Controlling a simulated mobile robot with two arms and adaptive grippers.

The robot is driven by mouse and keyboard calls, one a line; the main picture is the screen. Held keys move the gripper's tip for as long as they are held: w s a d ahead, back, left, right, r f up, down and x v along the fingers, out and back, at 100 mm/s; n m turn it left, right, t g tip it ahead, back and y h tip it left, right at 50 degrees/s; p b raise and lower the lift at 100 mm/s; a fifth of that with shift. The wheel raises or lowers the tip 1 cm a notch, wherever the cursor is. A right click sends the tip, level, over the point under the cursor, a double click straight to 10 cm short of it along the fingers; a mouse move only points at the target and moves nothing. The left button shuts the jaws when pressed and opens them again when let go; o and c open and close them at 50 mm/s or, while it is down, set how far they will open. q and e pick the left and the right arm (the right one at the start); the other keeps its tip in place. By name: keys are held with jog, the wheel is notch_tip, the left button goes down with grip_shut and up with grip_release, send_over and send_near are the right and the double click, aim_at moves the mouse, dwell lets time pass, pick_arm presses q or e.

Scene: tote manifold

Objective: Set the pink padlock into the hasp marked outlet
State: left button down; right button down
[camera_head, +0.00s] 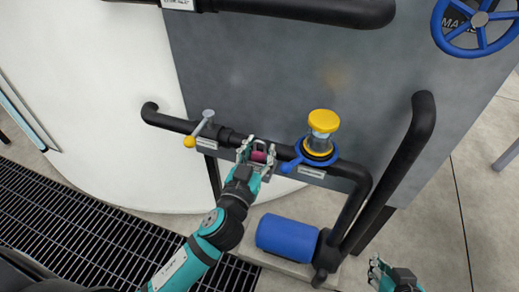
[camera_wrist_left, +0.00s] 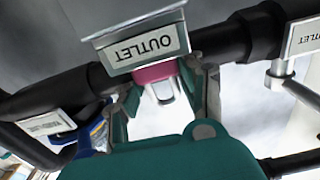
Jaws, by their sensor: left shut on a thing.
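The pink padlock (camera_head: 258,156) is between the fingers of my left gripper (camera_head: 257,152), at the black pipe in the head view. In the left wrist view the padlock's pink body (camera_wrist_left: 155,72) shows just below the OUTLET plate (camera_wrist_left: 150,46), its silver shackle (camera_wrist_left: 164,92) pointing down in that picture. The plate's lettering is upside down there. My left gripper (camera_wrist_left: 165,95) is shut on the padlock. I cannot tell whether the shackle passes through a hasp. My right gripper (camera_head: 380,270) is low at the right, away from the pipe; its finger opening is unclear.
A yellow-capped valve with a blue handle (camera_head: 320,150) stands close to the right. A blue motor (camera_head: 287,238) sits below, and a thick black pipe (camera_head: 400,165) rises at the right.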

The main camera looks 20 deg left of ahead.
pick_arm(q)
jog(key=c, duration=0.7)
grip_release()
jog(key=shift+s+f, duration=0.1)
jog(key=shift+s, duration=0.4)
jog(key=s, duration=1.1)
jog(key=shift+a, duration=0.2)
